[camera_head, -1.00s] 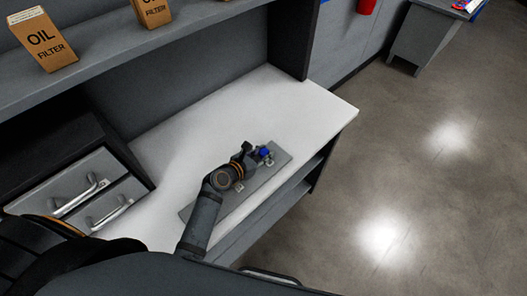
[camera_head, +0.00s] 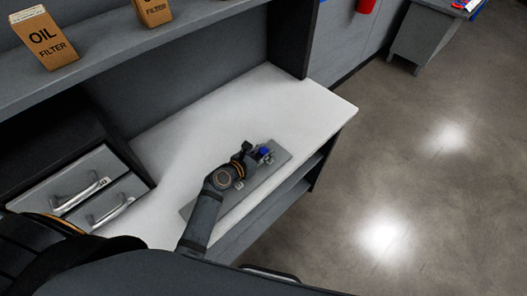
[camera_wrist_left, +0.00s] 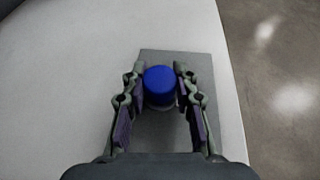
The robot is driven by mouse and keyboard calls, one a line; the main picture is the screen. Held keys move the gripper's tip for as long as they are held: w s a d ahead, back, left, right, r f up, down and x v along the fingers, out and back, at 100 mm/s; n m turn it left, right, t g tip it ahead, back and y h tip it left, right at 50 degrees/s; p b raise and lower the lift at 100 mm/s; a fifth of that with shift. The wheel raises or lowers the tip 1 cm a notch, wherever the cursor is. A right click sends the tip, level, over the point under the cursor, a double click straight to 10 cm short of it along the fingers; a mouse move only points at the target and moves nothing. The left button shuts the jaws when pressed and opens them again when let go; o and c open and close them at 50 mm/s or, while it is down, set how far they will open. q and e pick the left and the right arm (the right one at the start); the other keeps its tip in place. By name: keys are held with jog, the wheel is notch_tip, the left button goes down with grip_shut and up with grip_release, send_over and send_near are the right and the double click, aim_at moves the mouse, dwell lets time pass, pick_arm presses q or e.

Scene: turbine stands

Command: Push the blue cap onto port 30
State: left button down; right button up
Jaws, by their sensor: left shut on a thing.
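The blue cap (camera_wrist_left: 160,86) sits between the fingertips of my left gripper (camera_wrist_left: 160,92) in the left wrist view. The fingers are shut on it from both sides. A grey plate (camera_head: 277,165) lies on the white bench under the gripper. A pale ring shows just below the cap in the wrist view. Port 30 and any label on it cannot be made out. My right gripper is not in view.
The white bench top (camera_head: 275,100) is clear behind and left of the plate. Its right edge drops to the floor. Oil filter boxes (camera_head: 44,38) stand on the shelf above.

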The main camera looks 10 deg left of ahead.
aim_at(261, 155)
pick_arm(q)
jog(key=shift+s+f, duration=0.3)
jog(key=shift+f, duration=0.35)
jog(key=c, duration=1)
grip_release()
jog(key=shift+d, duration=0.1)
jog(key=shift+o, duration=1.1)
jog(key=shift+w, duration=0.1)
jog(key=shift+p+v, duration=0.75)
jog(key=p+v, duration=0.2)
jog(key=v, duration=0.3)
jog(key=shift+w, duration=0.15)
jog(key=shift+s+a+r, duration=0.2)
jog(key=shift+a+r, duration=0.1)
jog(key=shift+a, duration=0.05)
jog(key=shift+d+r, duration=0.1)
